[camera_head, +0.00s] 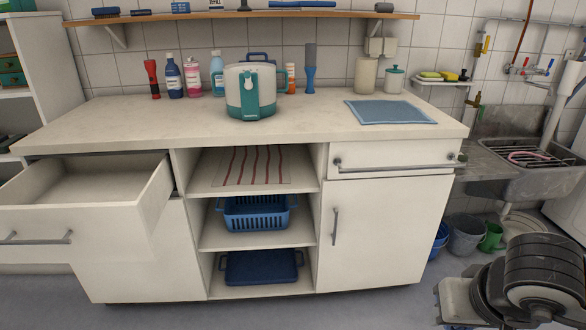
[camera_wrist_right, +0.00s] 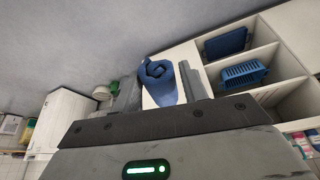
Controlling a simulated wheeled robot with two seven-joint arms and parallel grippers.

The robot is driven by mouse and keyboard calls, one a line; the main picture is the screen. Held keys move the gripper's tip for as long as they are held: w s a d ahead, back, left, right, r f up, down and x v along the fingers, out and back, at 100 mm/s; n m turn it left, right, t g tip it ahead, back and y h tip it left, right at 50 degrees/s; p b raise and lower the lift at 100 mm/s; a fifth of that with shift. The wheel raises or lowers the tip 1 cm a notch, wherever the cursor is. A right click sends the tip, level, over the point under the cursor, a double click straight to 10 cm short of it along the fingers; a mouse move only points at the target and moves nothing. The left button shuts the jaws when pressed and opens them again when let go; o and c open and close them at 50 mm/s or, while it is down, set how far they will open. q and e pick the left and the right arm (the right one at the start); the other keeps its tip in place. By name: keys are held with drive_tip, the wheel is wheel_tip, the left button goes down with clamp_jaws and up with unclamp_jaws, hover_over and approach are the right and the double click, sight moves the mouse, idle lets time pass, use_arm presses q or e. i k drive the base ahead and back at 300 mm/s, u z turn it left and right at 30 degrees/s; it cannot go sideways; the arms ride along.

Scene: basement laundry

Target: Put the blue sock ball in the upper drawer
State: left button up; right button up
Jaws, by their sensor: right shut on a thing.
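The blue sock ball (camera_wrist_right: 160,84) is a rolled blue bundle with a visible spiral end. In the right wrist view it sits between the two grey fingers of my right gripper (camera_wrist_right: 160,76), which is shut on it. In the head view my right arm shows at the lower right, but I cannot make out the sock ball there. The upper drawer (camera_head: 75,222) at the left of the cabinet is pulled out. The visible part of its inside looks empty. My right arm is well to the right of this drawer. My left gripper is in neither view.
The white counter (camera_head: 310,130) holds bottles, a teal-and-white container (camera_head: 250,92) and a blue cloth (camera_head: 390,112). Open shelves hold a striped cloth (camera_head: 250,168), a blue basket (camera_head: 255,214) and a dark blue bin (camera_head: 262,267). A closed drawer (camera_head: 395,160) is at right. Buckets stand under the sink.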

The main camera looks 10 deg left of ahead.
sight(105, 192)
drive_tip(key=u, duration=1.8)
